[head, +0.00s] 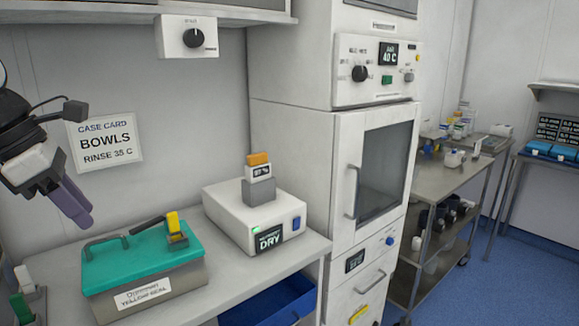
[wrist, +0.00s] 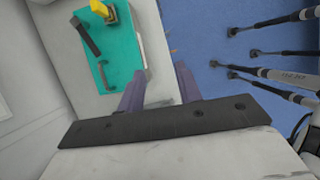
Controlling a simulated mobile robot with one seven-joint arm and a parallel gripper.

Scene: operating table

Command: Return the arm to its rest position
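My gripper (head: 77,208) is at the left of the head view, raised in front of the wall and above the counter. Its purple fingers point down and to the right. In the wrist view my gripper (wrist: 158,86) shows two fingers set apart with nothing held between them. Below it, beyond the fingers, are the counter edge and the blue floor. The teal-lidded box (head: 140,262) stands on the counter, apart from the gripper. Its teal lid also shows in the wrist view (wrist: 122,52).
A white dryer unit (head: 238,222) stands on the counter (head: 235,280). A blue drawer (head: 270,302) sticks out below. A tall white cabinet (head: 345,150) stands to the right, with a steel cart (head: 445,185) beyond. Several long rods (wrist: 275,75) show at right in the wrist view.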

